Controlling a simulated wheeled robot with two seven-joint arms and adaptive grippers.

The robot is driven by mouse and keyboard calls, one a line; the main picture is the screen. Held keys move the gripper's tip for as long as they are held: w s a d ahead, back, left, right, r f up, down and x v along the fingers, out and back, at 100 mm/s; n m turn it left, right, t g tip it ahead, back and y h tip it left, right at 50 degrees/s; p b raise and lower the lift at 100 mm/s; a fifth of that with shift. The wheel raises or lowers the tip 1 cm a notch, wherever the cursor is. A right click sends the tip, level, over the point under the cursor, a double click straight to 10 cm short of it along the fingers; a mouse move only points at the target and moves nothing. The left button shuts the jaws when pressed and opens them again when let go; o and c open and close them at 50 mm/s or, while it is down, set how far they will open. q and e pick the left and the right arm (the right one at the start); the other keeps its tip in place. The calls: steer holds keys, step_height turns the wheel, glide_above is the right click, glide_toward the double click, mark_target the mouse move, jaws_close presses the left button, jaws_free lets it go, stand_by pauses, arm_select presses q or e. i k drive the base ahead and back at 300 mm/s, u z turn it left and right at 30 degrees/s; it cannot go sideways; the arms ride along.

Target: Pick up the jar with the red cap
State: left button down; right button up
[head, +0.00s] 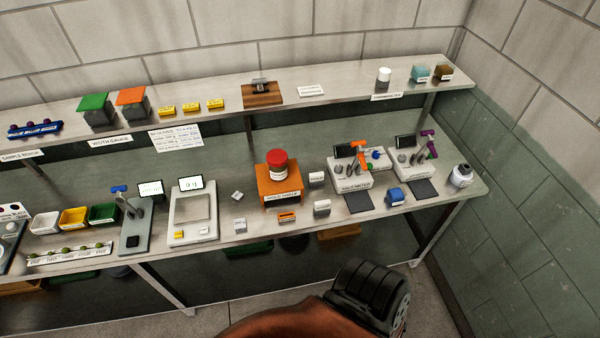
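The jar with the red cap (277,162) stands upright on a small orange stand (267,191) with a white label, near the middle of the bench. Nothing touches the jar from the sides or above.
A scale (193,215) stands left of the orange stand, and a device with an orange handle (350,170) stands to its right. Small white blocks (322,208) and an orange block (287,217) lie nearby. A raised shelf (340,93) runs behind.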

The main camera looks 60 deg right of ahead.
mark_target(276, 159)
steer(key=z, duration=1.15)
steer(key=i, duration=0.05)
steer(key=u, duration=0.15)
